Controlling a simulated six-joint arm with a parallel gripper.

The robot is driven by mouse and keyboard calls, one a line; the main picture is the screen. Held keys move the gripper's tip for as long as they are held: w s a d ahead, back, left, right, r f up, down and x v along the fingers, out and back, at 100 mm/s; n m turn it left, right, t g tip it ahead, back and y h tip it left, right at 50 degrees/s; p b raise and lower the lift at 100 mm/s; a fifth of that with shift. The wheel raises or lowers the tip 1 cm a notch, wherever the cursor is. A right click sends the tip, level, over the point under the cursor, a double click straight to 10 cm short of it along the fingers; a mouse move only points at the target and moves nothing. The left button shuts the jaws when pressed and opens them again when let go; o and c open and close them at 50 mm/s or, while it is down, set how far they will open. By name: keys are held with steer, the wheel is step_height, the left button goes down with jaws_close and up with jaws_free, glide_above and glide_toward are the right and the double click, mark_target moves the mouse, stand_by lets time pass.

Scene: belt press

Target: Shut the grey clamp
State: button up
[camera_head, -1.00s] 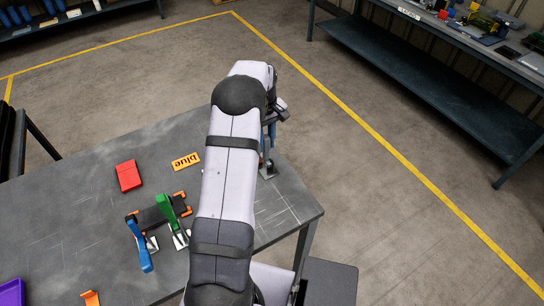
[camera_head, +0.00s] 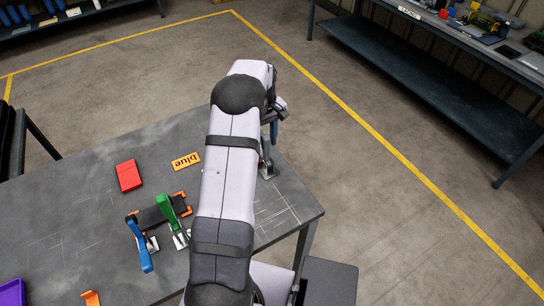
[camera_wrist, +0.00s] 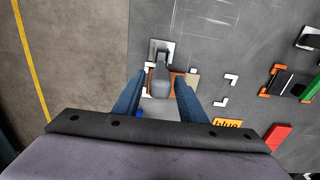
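The grey clamp (camera_head: 266,168) stands near the table's far right edge, partly hidden behind my arm. In the wrist view its grey handle (camera_wrist: 159,78) points up toward the camera from a pale metal base. My gripper (camera_wrist: 161,76) has its two blue fingers apart, one on each side of the handle, with a gap visible at both sides. In the head view my gripper (camera_head: 273,130) is mostly hidden by my arm, just above and beside the clamp.
A blue clamp (camera_head: 140,247) and a green clamp (camera_head: 168,213) stand by a dark block with orange corners (camera_head: 153,216). A red block (camera_head: 128,175), an orange "blue" sign (camera_head: 186,161) and a purple tray (camera_head: 12,292) lie on the table (camera_head: 75,215).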

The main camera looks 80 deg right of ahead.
steer(key=shift+r+p, duration=2.4)
steer(key=shift+r, duration=1)
steer(key=shift+w, duration=0.1)
steer(key=w+a+r+n, duration=0.1)
steer(key=w+a, duration=0.5)
steer(key=w, duration=0.3)
steer(key=w+a+r+n, duration=0.1)
steer(key=w+a+n, duration=0.1)
steer(key=w+a, duration=0.55)
steer(key=w+a+n+t, duration=0.1)
steer(key=w+a, duration=0.3)
steer(key=a, duration=0.3)
steer(key=w+a+n, duration=0.1)
steer(key=w+a, duration=0.4)
steer(key=a, duration=0.2)
steer(key=s+a+n+t, duration=0.1)
steer(key=s+a+n, duration=0.1)
steer(key=a, duration=1)
steer(key=s+a+n+t, duration=0.1)
steer(key=s+a+n, duration=0.15)
steer(key=a, duration=1.05)
steer(key=s+f+g+b, duration=0.3)
steer(key=s+f+b, duration=0.3)
steer(key=s+b, duration=0.1)
steer(key=shift+d+b, duration=0.35)
steer(key=shift+b, duration=0.4)
